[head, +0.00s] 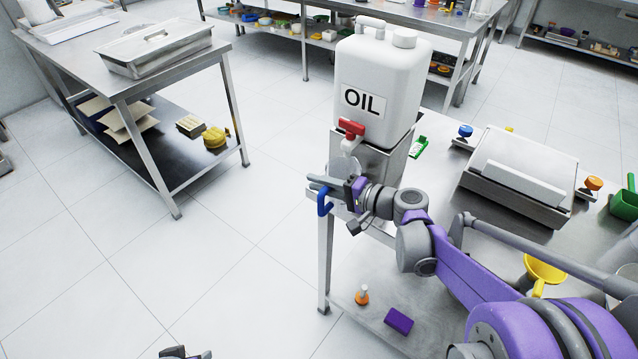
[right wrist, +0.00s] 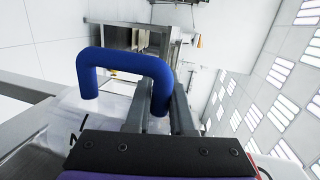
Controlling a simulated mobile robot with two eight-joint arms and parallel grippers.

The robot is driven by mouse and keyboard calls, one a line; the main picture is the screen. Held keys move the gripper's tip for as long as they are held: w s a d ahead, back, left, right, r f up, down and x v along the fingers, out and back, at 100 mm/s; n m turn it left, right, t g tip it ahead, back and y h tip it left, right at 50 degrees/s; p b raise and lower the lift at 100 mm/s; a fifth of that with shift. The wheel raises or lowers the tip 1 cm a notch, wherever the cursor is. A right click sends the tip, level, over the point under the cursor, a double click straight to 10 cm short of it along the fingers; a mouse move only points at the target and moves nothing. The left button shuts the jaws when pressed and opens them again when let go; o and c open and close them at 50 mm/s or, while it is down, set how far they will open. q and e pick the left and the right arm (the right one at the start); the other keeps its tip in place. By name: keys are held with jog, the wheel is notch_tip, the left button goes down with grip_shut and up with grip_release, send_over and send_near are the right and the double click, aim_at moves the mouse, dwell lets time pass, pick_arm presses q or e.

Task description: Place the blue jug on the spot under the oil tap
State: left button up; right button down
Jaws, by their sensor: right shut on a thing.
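The white oil container (head: 385,85) stands on a metal stand at the table's left end. Its red tap (head: 351,128) faces the near left side. The jug has a blue handle (head: 323,203) and a clear body (head: 343,166), which shows just below the tap. My right gripper (head: 322,184) is shut on the jug's handle. The right wrist view shows the blue handle (right wrist: 125,62) at the fingers, with part of the clear body behind. The spot under the tap is hidden, and I cannot tell whether the jug touches the table. A small part of my left gripper (head: 185,353) shows at the bottom edge.
The metal table (head: 440,205) carries a steel appliance (head: 520,175), a yellow funnel (head: 543,270) and a green item (head: 418,147). An orange-based item (head: 362,295) and a purple block (head: 398,320) lie on its lower shelf. Open floor lies left of the table.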

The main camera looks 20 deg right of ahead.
jog(key=shift+f, duration=0.2)
jog(key=c, duration=0.8)
grip_release()
jog(key=shift+r, duration=0.2)
